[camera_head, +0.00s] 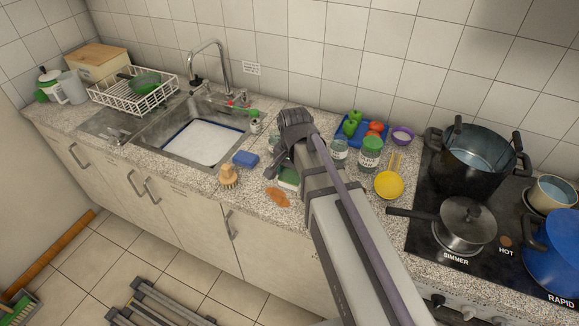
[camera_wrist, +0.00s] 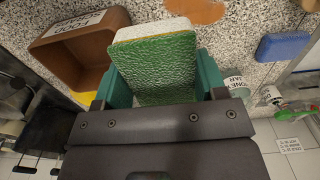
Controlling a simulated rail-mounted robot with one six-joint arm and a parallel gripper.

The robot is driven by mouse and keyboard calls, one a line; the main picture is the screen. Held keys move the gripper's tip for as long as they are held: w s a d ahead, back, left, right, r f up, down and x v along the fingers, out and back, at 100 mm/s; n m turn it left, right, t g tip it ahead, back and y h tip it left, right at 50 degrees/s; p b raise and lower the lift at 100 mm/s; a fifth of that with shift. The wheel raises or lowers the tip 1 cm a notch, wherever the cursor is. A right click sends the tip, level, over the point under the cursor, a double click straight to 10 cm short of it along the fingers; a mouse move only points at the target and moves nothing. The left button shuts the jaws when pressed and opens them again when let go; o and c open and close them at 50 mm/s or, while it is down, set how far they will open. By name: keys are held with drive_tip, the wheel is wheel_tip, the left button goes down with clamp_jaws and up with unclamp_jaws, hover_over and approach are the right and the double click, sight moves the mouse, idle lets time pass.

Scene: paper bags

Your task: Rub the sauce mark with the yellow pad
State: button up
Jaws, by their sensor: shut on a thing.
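My gripper (camera_wrist: 158,78) is shut on a pad (camera_wrist: 155,62), with one teal finger on each side. The pad shows a rough green face and a pale, whitish edge with a thin yellowish line, not a plainly yellow body. In the head view the pad (camera_head: 288,179) is partly hidden by my gripper (camera_head: 284,168). An orange-brown sauce mark (camera_head: 277,196) lies on the speckled counter near the front edge, just in front of the pad. It also shows at the top of the wrist view (camera_wrist: 195,9), apart from the pad. I cannot tell whether the pad touches the counter.
A blue sponge (camera_head: 245,158) and a wooden brush (camera_head: 228,176) lie left of the pad, beside the sink (camera_head: 165,138). A brown labelled container (camera_wrist: 72,48) is close by the pad. Jars (camera_head: 370,152) and a yellow scoop (camera_head: 388,184) stand right of my arm.

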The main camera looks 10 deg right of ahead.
drive_tip(key=shift+s+d, duration=0.1)
drive_tip(key=shift+f+b, duration=0.3)
drive_tip(key=shift+f, duration=0.1)
drive_tip(key=f+b, duration=0.4)
drive_tip(key=shift+w+a+f+b, duration=0.2)
drive_tip(key=shift+f+b, duration=0.1)
drive_tip(key=shift+r, duration=0.1)
